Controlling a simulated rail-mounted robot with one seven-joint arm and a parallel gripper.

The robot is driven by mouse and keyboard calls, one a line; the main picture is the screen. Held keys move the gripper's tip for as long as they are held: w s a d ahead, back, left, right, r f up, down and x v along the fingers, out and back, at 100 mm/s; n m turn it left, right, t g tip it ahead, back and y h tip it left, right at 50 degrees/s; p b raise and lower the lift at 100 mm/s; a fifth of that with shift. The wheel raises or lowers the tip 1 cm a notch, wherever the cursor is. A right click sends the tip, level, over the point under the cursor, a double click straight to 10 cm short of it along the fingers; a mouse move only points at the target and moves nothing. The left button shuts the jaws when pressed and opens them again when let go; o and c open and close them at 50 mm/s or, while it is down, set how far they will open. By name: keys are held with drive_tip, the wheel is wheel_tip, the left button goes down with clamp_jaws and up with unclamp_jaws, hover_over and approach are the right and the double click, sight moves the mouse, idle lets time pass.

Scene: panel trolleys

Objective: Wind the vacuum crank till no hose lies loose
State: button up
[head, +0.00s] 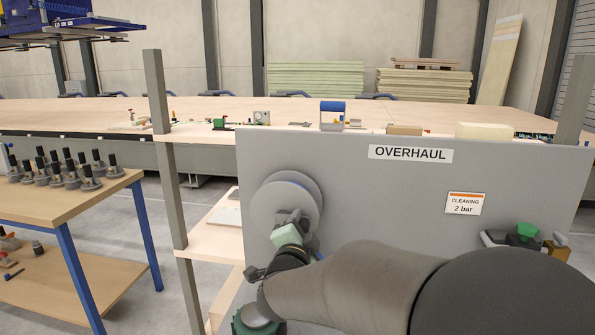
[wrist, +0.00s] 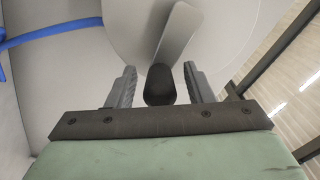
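The reel (head: 268,205), a pale grey double disc, is mounted on the grey panel (head: 400,205) on its left side. In the wrist view the reel disc (wrist: 225,35) fills the top, with a flat grey crank arm (wrist: 178,32) ending in a black crank knob (wrist: 160,85). My gripper (wrist: 159,72) is open, one finger on each side of the knob, with a narrow gap on both sides. In the head view my gripper (head: 291,218) is in front of the disc and hides the crank. A blue hose (wrist: 45,35) shows at the left of the wrist view.
The panel carries an OVERHAUL sign (head: 410,153) and a cleaning label (head: 466,203). A green-topped fitting (head: 527,231) sits at its right. A grey post (head: 160,130) stands left of the reel. A wooden table (head: 60,200) with several black-topped pieces is farther left.

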drive_tip(key=shift+s, duration=0.1)
drive_tip(key=shift+s+a+f, duration=0.1)
drive_tip(key=shift+s+a, duration=0.05)
drive_tip(key=shift+s, duration=0.35)
drive_tip(key=s+a+b, duration=0.1)
drive_tip(key=s, duration=0.5)
drive_tip(key=shift+w, duration=0.1)
drive_tip(key=s+d+f+n+g+y+p, duration=0.1)
drive_tip(key=s+d+f+n+g+p, duration=0.1)
drive_tip(key=s, duration=0.6)
drive_tip(key=s+d+f+n+g+y+p, duration=0.1)
drive_tip(key=s+d+f+n+g+p, duration=0.1)
drive_tip(key=s+d+f+n+g, duration=0.3)
drive_tip(key=s+d+f+n+g+y+p, duration=0.1)
drive_tip(key=s+d+f+n+g+p, duration=0.1)
drive_tip(key=s+d+f+n+g, duration=0.2)
drive_tip(key=s+d+n+g, duration=0.3)
drive_tip(key=s+g, duration=0.3)
drive_tip(key=s, duration=0.2)
drive_tip(key=shift+s+n+p, duration=0.25)
drive_tip(key=shift+n+p, duration=0.05)
drive_tip(key=shift+p, duration=0.05)
